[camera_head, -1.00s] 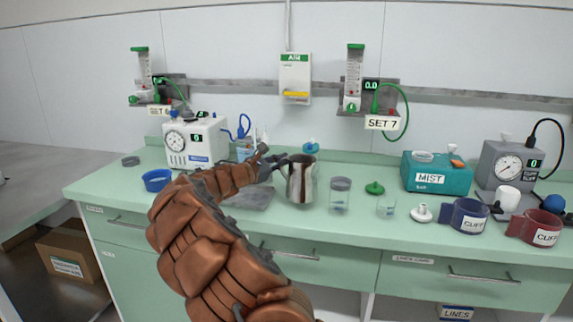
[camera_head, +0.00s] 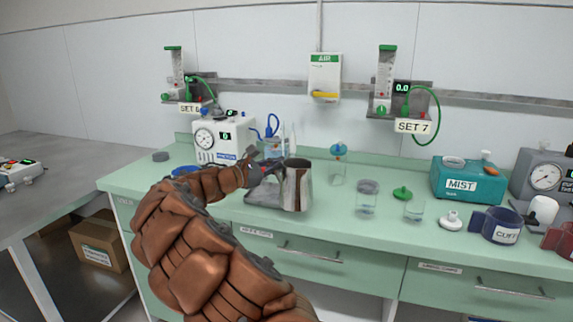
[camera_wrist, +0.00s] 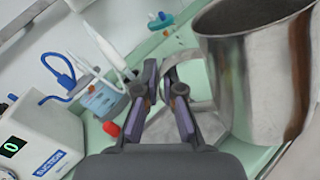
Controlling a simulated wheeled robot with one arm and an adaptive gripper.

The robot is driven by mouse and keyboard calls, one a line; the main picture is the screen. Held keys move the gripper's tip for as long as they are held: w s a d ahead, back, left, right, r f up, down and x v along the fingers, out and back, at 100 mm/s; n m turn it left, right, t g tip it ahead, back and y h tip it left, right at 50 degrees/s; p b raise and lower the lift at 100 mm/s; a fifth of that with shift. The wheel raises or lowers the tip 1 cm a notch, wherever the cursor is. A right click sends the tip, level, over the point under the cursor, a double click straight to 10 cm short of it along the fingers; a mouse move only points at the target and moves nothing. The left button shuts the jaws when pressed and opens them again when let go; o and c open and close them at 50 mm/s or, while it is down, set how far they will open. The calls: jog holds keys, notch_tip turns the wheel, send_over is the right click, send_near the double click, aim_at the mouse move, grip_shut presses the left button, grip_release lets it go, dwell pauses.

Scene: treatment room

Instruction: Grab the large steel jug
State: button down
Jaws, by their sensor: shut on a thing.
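The large steel jug (camera_head: 298,188) stands out in the middle of the head view, shiny and roughly upright, in front of the counter's back items. It fills the right of the wrist view (camera_wrist: 262,85), with its open rim at the top. My gripper (camera_head: 268,168) comes from the left and is shut on the jug's handle; its fingers close around the handle in the wrist view (camera_wrist: 160,85). I cannot tell whether the jug's base touches the surface beneath.
A white suction unit (camera_head: 222,140) and a bottle (camera_head: 273,148) stand behind my gripper. A clear cup (camera_head: 367,203), a green lid (camera_head: 402,193) and a teal MIST box (camera_head: 468,182) are to the right.

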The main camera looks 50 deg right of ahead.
jog(key=shift+w+a+r, duration=0.1)
jog(key=shift+w+a, duration=0.25)
jog(key=shift+a, duration=0.4)
jog(key=shift+w+a+r, duration=0.1)
jog(key=shift+w+a, duration=0.25)
jog(key=shift+a, duration=0.4)
jog(key=shift+w+a+f, duration=0.1)
jog(key=shift+a, duration=0.05)
dwell(1.5)
